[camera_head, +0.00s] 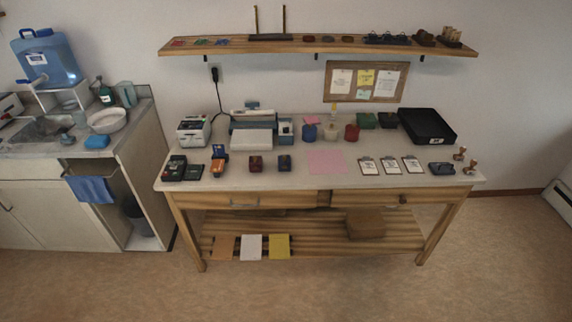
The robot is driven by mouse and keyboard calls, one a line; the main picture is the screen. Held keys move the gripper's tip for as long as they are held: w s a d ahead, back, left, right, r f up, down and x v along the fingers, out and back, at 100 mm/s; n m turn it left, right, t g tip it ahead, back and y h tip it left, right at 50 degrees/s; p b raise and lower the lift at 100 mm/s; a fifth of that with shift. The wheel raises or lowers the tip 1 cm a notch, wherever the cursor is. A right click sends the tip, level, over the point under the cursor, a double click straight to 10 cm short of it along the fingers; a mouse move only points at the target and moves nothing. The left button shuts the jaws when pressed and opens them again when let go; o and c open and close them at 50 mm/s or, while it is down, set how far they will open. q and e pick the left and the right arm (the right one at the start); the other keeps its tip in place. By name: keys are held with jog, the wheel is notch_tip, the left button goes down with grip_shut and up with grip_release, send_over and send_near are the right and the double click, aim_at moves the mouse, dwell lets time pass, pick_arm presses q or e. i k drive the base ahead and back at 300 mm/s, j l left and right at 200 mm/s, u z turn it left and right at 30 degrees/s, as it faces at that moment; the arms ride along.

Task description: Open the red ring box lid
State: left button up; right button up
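A small dark red box (255,163), which looks like the red ring box, stands near the front of the wooden workbench (225,180), left of its middle. It is too small to tell for sure whether its lid is shut. A similar dark blue box (284,163) stands just to its right, apart from it. Neither of my grippers shows in the head view.
An orange-and-blue device (218,160) stands left of the red box, and a white-and-blue machine (251,137) stands behind it. A pink sheet (326,162) lies to the right. A wall shelf (250,46) hangs above. The floor before the bench is clear.

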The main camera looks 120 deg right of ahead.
aim_at(255, 162)
jog(key=z, duration=4.1)
